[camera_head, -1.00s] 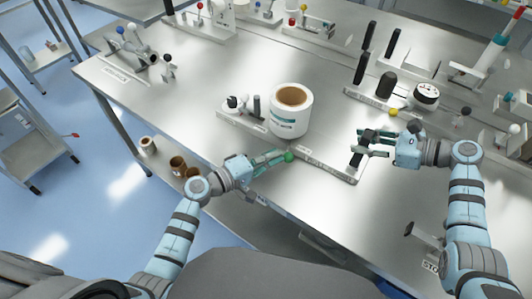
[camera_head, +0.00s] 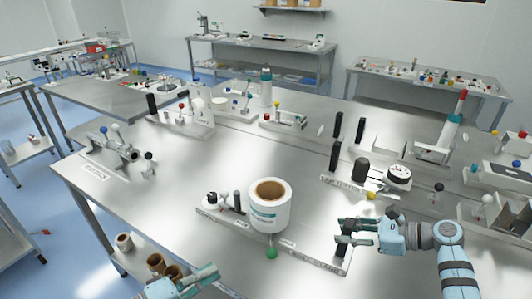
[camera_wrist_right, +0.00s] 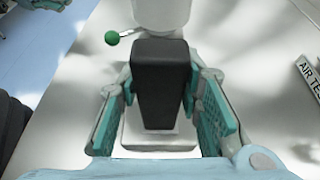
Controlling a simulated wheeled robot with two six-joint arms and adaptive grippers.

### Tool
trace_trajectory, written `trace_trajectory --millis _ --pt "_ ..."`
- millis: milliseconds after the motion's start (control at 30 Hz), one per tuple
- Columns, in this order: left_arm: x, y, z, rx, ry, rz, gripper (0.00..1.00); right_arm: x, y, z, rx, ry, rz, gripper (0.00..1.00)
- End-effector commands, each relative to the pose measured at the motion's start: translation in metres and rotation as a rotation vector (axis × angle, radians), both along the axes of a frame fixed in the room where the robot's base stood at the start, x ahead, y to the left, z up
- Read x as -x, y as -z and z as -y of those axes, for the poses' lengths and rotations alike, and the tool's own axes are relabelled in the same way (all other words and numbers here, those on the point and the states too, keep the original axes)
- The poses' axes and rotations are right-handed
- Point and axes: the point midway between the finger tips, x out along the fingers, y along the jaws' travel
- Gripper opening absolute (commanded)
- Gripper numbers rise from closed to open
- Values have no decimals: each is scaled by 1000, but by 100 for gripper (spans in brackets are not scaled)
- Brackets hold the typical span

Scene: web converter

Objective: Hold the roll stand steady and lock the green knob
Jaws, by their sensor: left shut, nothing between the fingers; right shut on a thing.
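The roll stand (camera_head: 318,260) is a long low light base on the steel table, carrying a white roll (camera_head: 268,207) with a brown core. The green knob (camera_head: 271,253) is a ball on a thin rod at the front of the roll; it also shows in the right wrist view (camera_wrist_right: 112,38). My right gripper (camera_head: 347,233) is shut on the black upright block (camera_wrist_right: 160,85) at the stand's right end. My left gripper (camera_head: 207,278) is shut and empty at the bottom edge, below and left of the knob and apart from it. Whether the knob is locked cannot be told.
A gauge fixture with black posts (camera_head: 398,174) stands behind the right gripper. Small fixtures line the table's back and left end (camera_head: 120,148). Brown-cored rolls (camera_head: 157,263) sit on a lower shelf at the left. The table (camera_head: 140,205) left of the stand is clear.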

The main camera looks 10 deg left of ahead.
Motion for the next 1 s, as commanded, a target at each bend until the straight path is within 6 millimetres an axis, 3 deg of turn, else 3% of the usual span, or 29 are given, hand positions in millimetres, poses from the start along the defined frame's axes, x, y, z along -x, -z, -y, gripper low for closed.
trace_trajectory --millis 33,333,367,500,833,1000 --pt "0 1 0 0 0 0 0 3 6 1 9 -1 -16 0" --pt "0 2 0 0 0 0 0 2 2 2 8 1 -14 0" --pt "0 2 0 0 0 0 0 2 1 2 8 1 -14 34" --pt "0 1 0 0 0 0 0 1 0 1 6 2 -9 56" --pt "-1 1 0 0 0 0 0 1 -3 3 5 2 -4 56" --pt "-1 1 0 0 0 0 0 9 -13 29 8 5 -4 56"
